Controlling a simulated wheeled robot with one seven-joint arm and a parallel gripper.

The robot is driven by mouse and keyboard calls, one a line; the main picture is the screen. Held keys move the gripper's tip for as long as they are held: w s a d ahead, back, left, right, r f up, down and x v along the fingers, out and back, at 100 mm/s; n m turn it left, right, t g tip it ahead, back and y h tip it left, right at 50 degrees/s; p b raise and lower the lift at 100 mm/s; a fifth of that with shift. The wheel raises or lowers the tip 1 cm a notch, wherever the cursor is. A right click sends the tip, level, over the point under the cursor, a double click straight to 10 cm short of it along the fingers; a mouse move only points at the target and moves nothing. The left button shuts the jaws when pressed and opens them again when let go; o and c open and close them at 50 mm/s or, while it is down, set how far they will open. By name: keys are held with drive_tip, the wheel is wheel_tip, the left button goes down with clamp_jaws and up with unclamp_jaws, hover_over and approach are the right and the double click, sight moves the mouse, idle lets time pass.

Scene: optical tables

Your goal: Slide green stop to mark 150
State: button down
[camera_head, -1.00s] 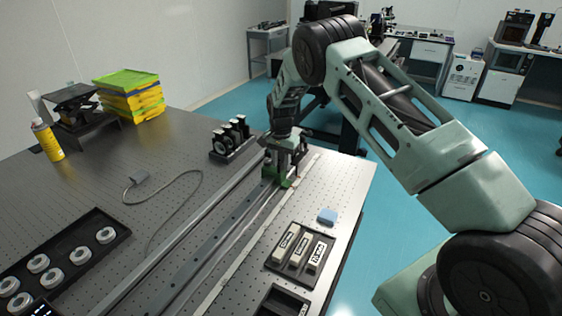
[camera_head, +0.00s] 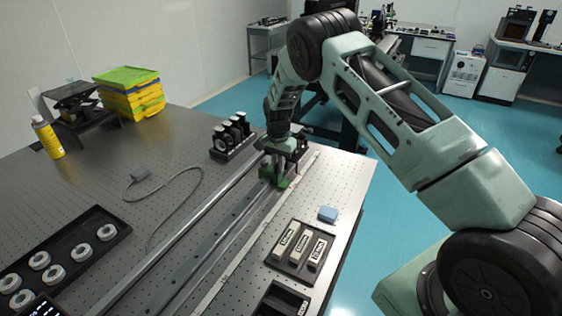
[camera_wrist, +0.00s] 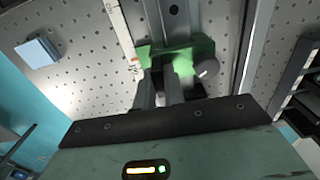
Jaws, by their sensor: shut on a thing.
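The green stop (camera_head: 267,174) sits on the dark rail (camera_head: 222,232) near the far right end of the table. In the wrist view the green stop (camera_wrist: 196,53) spans the rail, with a round grey knob at its right side. My gripper (camera_head: 277,160) is above the stop, pointing down, and is shut on it. In the wrist view both fingers of my gripper (camera_wrist: 160,85) reach the stop's near side. A pale scale strip (camera_head: 248,248) runs alongside the rail; red marks show on it in the wrist view (camera_wrist: 133,60). I cannot read its numbers.
A black tray (camera_head: 285,262) with labelled blocks and a blue block (camera_head: 327,214) lie right of the scale. A rack of dark round optics (camera_head: 230,140) stands left of the stop. A ring tray (camera_head: 118,222) and a cable (camera_head: 190,205) lie farther left.

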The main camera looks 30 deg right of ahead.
drive_tip(key=s+a, duration=0.7)
drive_tip(key=a, duration=0.3)
drive_tip(key=s+a+p, duration=0.1)
drive_tip(key=s+a, duration=0.6)
drive_tip(key=a, duration=0.4)
drive_tip(key=s+a+p, duration=0.1)
drive_tip(key=s+a, duration=0.6)
drive_tip(key=a, duration=0.3)
drive_tip(key=shift+a, duration=0.35)
drive_tip(key=c, duration=1.5)
unclamp_jaws()
wheel_tip(320, 180, up, 18)
drive_tip(key=shift+f+b, duration=0.25)
drive_tip(key=shift+b, duration=0.8)
drive_tip(key=s+d+r+n, duration=0.1)
drive_tip(key=s+d+n, duration=0.2)
drive_tip(key=s+n, duration=0.3)
drive_tip(key=s+d+r+n, duration=0.2)
drive_tip(key=s+n, duration=0.4)
drive_tip(key=s, duration=0.3)
drive_tip(key=s+d+r+n, duration=0.2)
drive_tip(key=s+d+n, duration=0.3)
drive_tip(key=s+n, duration=0.2)
drive_tip(key=shift+s+r+y, duration=0.25)
drive_tip(key=shift+s+y, duration=0.05)
drive_tip(key=shift+s, duration=0.15)
